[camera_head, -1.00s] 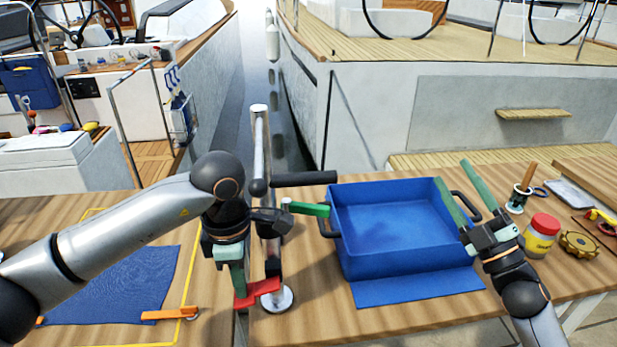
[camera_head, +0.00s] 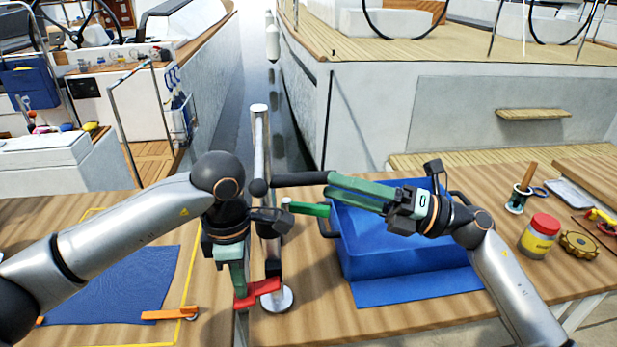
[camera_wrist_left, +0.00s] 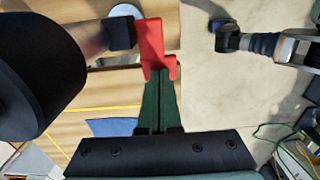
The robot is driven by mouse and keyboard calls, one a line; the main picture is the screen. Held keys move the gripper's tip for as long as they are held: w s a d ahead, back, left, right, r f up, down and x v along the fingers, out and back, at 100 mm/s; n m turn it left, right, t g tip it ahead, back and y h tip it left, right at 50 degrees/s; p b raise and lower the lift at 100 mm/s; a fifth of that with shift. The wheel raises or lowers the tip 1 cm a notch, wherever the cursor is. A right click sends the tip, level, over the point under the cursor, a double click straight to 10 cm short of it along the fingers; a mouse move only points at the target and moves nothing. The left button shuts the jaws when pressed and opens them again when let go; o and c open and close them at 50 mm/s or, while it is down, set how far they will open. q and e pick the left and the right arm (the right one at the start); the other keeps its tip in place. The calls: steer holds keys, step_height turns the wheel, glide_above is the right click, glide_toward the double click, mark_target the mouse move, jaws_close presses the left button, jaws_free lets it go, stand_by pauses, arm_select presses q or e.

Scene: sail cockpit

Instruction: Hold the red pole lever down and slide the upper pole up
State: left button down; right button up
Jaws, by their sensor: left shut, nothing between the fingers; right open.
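The upright silver pole (camera_head: 260,140) stands at the table edge on a round base (camera_head: 283,301), with a black handle (camera_head: 295,180) sticking out to the right and a green piece (camera_head: 308,209) below it. The red lever (camera_head: 262,288) sits low on the pole. My left gripper (camera_head: 239,290) is shut and empty, pointing down with its tips at the red lever; in the left wrist view the tips (camera_wrist_left: 158,74) meet the lever (camera_wrist_left: 151,45), apparently touching. My right gripper (camera_head: 328,185) is open, its fingertips near the handle's right end. My left wrist hides part of the pole.
A blue tray (camera_head: 420,262) lies below my right gripper. A yellow jar with red lid (camera_head: 540,236) and small tools are at the right. A blue cloth (camera_head: 120,285) and an orange-handled item (camera_head: 170,314) lie left. A gap separates the tables near the pole.

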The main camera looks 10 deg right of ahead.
mark_target(309, 179)
steer(key=x, duration=0.5)
steer(key=shift+w+a+r, duration=0.1)
steer(key=shift+w+a, duration=0.05)
steer(key=shift+a, duration=0.2)
steer(key=shift+c, duration=0.4)
jaws_close()
stand_by(0.7)
